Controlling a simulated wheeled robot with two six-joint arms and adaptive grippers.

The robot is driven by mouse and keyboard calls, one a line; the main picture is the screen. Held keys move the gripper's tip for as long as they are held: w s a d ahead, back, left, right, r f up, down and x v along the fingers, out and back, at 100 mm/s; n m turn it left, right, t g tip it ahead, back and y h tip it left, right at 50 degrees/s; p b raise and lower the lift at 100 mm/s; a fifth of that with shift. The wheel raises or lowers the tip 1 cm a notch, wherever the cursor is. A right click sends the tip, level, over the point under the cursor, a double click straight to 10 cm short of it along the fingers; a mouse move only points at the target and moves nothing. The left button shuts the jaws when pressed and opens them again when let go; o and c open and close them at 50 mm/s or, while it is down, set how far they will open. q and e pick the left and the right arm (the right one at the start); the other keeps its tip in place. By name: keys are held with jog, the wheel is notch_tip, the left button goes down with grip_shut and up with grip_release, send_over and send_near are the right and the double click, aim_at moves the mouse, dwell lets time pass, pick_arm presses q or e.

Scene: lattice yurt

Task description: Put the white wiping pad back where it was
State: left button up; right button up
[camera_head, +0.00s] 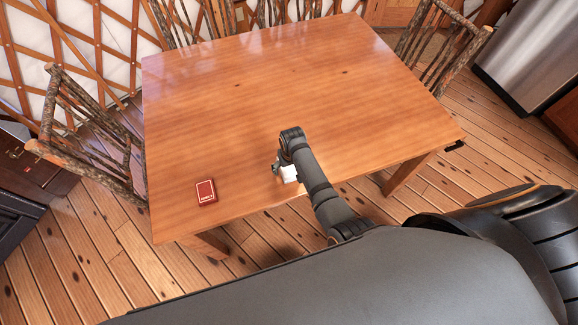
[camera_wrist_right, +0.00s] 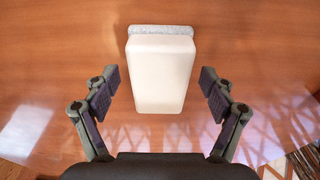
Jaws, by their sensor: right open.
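The white wiping pad (camera_wrist_right: 160,75) lies on the wooden table (camera_head: 250,80), with a grey strip along its far edge in the right wrist view. In the head view the pad (camera_head: 289,173) shows near the table's front edge, partly hidden by my right arm. My right gripper (camera_wrist_right: 160,92) is open, with one finger on each side of the pad and a gap on both sides. In the head view the right gripper (camera_head: 277,169) is mostly hidden behind its own wrist. My left gripper is not in view.
A red box (camera_head: 206,192) lies on the table left of the pad. Branch-built chairs (camera_head: 95,135) stand at the table's left, back and right (camera_head: 438,45) sides. The middle and back of the tabletop are clear.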

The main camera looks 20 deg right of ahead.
aim_at(290, 170)
jog(key=r+p, duration=0.6)
jog(key=s+r+p, duration=0.1)
jog(key=r+p, duration=0.2)
jog(key=shift+s+r, duration=0.1)
jog(key=shift+s+r+b, duration=0.1)
jog(key=shift+r+b, duration=0.15)
jog(key=shift+b, duration=0.15)
jog(key=shift+s+r, duration=0.15)
jog(key=shift+r, duration=0.75)
